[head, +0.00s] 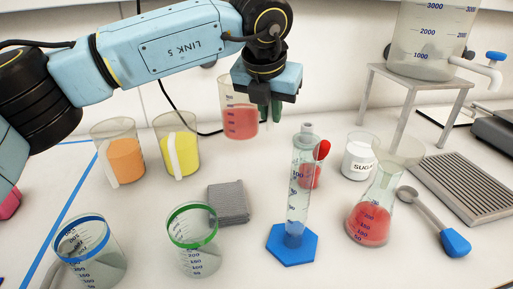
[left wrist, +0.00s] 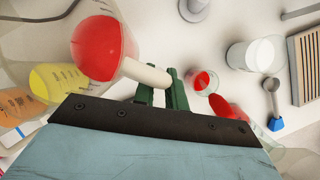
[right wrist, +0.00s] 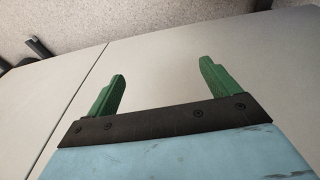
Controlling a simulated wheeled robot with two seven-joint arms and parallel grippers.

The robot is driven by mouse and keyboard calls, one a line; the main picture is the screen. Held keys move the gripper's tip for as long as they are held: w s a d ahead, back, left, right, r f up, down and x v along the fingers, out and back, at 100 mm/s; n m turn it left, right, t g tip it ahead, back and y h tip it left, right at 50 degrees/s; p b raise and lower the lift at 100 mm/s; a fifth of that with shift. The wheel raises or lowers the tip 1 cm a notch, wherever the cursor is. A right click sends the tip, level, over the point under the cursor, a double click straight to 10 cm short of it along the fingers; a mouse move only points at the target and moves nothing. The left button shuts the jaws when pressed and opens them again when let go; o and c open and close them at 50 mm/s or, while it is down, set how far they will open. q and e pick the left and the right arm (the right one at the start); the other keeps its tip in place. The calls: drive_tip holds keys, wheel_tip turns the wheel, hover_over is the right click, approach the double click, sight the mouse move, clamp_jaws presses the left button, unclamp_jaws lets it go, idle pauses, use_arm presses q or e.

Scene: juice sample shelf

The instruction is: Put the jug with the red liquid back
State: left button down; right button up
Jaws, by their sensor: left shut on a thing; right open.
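The jug with the red liquid (head: 240,122) hangs upright above the bench in the head view, to the right of the yellow jug. My left gripper (head: 268,108) is shut on its handle. In the left wrist view the jug's red liquid (left wrist: 98,48) shows at upper left, and its pale handle (left wrist: 146,74) lies between the green fingers of my left gripper (left wrist: 166,90). My right gripper (right wrist: 160,85) is open and empty in the right wrist view, over a bare pale surface. It is not in the head view.
Jugs with orange (head: 126,160) and yellow liquid (head: 179,152) stand at the back left. A grey cloth (head: 229,203), a measuring cylinder (head: 299,190), a red-filled flask (head: 371,218) and a sugar beaker (head: 359,158) stand nearby. Blue-rimmed (head: 92,262) and green-rimmed beakers (head: 194,248) are in front.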

sight(269, 127)
use_arm(q)
wheel_tip(269, 127, down, 3)
drive_tip(key=shift+s+a+f, duration=0.1)
drive_tip(key=shift+s, duration=0.05)
wheel_tip(269, 127, down, 4)
drive_tip(key=shift+r+b, duration=0.1)
drive_tip(key=shift+b, duration=0.55)
drive_tip(key=shift+f, duration=0.2)
use_arm(e)
drive_tip(key=a+r, duration=0.1)
drive_tip(key=w+a+r, duration=0.1)
drive_tip(key=r, duration=0.1)
drive_tip(key=shift+w+a+r, duration=0.1)
drive_tip(key=shift+a+r, duration=0.05)
drive_tip(key=shift+r, duration=0.15)
use_arm(q)
drive_tip(key=shift+f, duration=0.1)
use_arm(e)
drive_tip(key=shift+r, duration=0.1)
use_arm(q)
drive_tip(key=c, duration=1.9)
unclamp_jaws()
drive_tip(key=o, duration=0.5)
drive_tip(key=shift+c, duration=0.2)
use_arm(e)
drive_tip(key=shift+a+r, duration=0.1)
